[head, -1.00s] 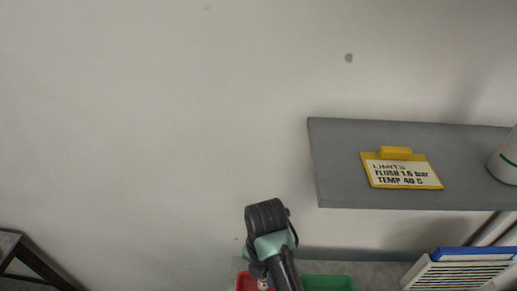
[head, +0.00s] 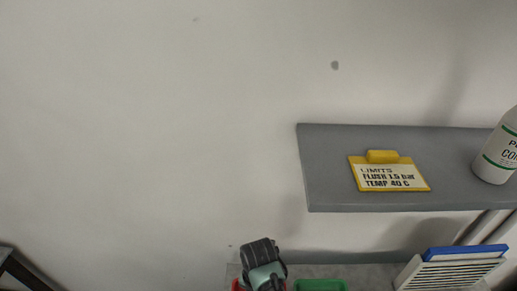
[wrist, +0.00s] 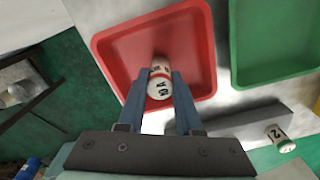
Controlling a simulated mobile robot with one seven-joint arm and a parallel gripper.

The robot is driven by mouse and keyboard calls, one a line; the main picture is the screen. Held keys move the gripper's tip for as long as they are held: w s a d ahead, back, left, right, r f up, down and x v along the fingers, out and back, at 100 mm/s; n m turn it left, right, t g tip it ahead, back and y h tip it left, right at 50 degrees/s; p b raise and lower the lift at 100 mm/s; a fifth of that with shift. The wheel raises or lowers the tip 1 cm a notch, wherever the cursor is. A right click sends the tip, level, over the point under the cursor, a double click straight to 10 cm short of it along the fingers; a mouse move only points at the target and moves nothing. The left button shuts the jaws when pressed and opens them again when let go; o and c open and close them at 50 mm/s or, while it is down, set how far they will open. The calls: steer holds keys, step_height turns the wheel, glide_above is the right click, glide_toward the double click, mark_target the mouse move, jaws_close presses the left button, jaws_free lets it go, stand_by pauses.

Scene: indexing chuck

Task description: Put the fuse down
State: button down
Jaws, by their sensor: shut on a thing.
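In the head view only the dark upper part of my wrist shows at the bottom edge; the fingers and fuse are hidden there. A corner of the red tray (head: 237,286) shows beside it.
A green tray (wrist: 240,60) lies right of the red one. A grey block (wrist: 240,122) with another white fuse (wrist: 281,138) is at the lower right. A grey shelf (head: 330,170) with a yellow sign (head: 390,175) and a white bottle (head: 497,150) overhangs at the right.

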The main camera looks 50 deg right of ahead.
steer(key=shift+f, duration=0.15)
steer(key=c, duration=0.6)
jaws_free()
